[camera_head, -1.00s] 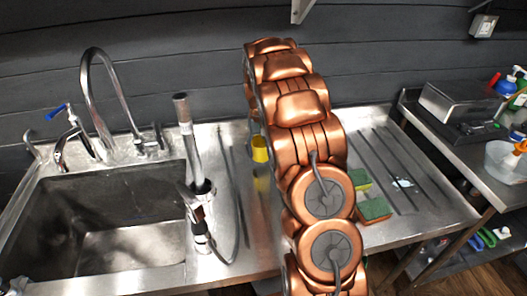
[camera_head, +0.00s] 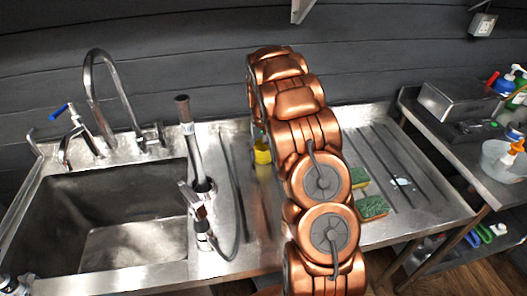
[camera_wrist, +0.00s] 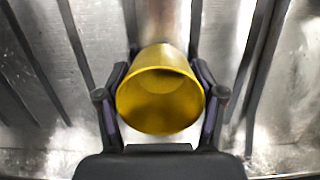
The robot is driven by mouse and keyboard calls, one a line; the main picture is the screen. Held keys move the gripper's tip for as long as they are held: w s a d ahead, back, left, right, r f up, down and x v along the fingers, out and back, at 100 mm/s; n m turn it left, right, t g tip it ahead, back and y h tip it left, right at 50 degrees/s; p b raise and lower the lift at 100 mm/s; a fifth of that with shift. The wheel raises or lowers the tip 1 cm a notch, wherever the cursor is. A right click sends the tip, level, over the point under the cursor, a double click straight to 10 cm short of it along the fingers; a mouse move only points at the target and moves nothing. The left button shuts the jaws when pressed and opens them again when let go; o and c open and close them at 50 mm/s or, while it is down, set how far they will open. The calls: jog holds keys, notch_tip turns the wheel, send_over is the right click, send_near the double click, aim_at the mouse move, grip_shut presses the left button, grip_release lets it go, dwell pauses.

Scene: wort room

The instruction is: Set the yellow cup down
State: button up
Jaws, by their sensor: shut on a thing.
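The yellow cup (camera_wrist: 160,103) is between the two fingers of my gripper (camera_wrist: 160,100) in the wrist view. The fingers are shut on its sides, and its round open mouth faces the camera. In the head view the cup (camera_head: 262,153) shows as a small yellow patch just left of my copper arm, over the ribbed steel drainboard (camera_head: 235,160). My arm hides the gripper and most of the cup there. I cannot tell whether the cup's base touches the drainboard.
A sink (camera_head: 125,215) with a tall faucet (camera_head: 105,90) lies left. A sprayer (camera_head: 200,215) stands at its right edge. Two sponges (camera_head: 372,208) lie right of my arm. A side table at right holds a metal scale (camera_head: 450,98) and bottles (camera_head: 507,82).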

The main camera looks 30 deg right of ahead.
jog(key=shift+f, duration=0.25)
jog(key=o, duration=1.1)
jog(key=shift+r, duration=0.1)
jog(key=shift+o, duration=0.2)
jog(key=shift+r, duration=0.1)
